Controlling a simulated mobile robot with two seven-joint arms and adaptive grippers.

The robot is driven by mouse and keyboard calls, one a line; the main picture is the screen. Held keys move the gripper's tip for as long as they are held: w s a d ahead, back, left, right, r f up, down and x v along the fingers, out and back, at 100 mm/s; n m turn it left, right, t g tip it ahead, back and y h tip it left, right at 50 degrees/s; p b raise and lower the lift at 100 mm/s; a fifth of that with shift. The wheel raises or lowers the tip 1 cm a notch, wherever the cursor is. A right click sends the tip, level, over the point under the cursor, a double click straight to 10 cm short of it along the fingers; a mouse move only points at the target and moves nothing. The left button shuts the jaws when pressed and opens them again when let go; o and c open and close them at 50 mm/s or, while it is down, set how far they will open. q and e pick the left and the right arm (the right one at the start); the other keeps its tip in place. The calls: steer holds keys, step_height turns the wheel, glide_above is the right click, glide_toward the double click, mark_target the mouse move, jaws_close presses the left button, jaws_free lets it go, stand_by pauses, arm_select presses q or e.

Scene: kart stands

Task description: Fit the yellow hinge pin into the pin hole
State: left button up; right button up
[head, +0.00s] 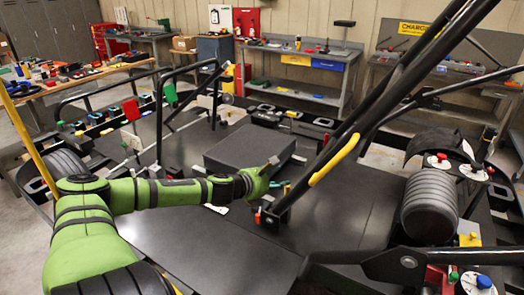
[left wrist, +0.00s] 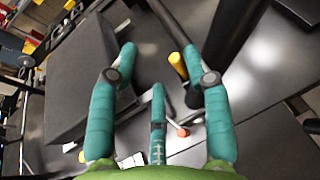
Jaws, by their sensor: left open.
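My left gripper (head: 268,172) reaches in over the middle of the dark bench, beside a black block. In the left wrist view its teal fingers (left wrist: 159,51) are spread wide, with nothing between them. A short yellow cylinder (left wrist: 178,66), which looks like the hinge pin, stands beyond the fingertips, apart from them. In the head view I cannot pick it out for sure. A dark bracket (head: 275,216) with an orange tip sits at the foot of the slanted black tube. I cannot make out the pin hole. My right gripper is not in view.
The black block (head: 245,147) lies just behind my left gripper. The slanted black tube (head: 345,130), with a yellow strip along it, rises to the right. A wheel (head: 430,205) stands farther right. The dark bench top (head: 200,250) in front is clear.

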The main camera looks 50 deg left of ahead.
arm_select(q)
steer(key=p+v, duration=0.4)
steer(key=v, duration=0.2)
steer(key=shift+r, duration=0.1)
stand_by(0.7)
